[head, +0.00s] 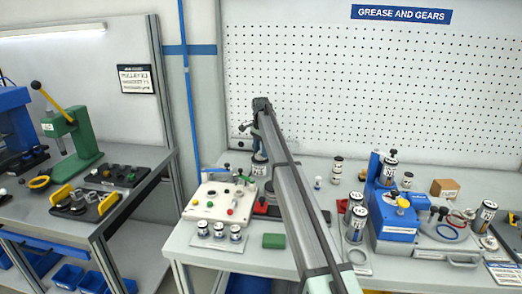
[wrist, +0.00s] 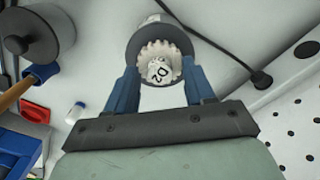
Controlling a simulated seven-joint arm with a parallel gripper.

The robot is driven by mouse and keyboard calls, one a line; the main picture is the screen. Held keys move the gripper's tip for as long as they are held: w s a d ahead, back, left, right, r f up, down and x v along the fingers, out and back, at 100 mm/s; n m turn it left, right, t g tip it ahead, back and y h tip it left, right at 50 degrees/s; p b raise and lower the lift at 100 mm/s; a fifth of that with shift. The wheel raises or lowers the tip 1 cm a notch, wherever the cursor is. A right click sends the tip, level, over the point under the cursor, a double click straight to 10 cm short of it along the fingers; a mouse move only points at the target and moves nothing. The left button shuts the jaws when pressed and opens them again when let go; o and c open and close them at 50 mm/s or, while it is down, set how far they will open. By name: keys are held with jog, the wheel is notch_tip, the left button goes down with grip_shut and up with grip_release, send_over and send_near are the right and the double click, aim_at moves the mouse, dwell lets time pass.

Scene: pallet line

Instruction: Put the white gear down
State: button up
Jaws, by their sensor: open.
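The white gear (wrist: 152,51) shows in the wrist view, with toothed edges and a white label-like face with dark marks. It sits in front of a round dark grey piece (wrist: 134,48); whether it rests on that piece I cannot tell. My gripper (wrist: 159,68) is open, with one blue finger on each side of the gear. Small gaps seem to show beside the gear, but contact is hard to judge. In the head view my arm reaches to the back of the table, and its links hide most of the gripper and the gear.
A white panel with coloured knobs (head: 213,203) stands left of my arm. White-labelled cans (head: 204,228) and a green block (head: 274,241) lie in front. A blue machine (head: 393,215) stands at right. The pegboard (head: 400,90) closes off the back.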

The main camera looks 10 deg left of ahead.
notch_tip(320, 180, up, 12)
jog(key=shift+r, duration=0.2)
dwell(0.4)
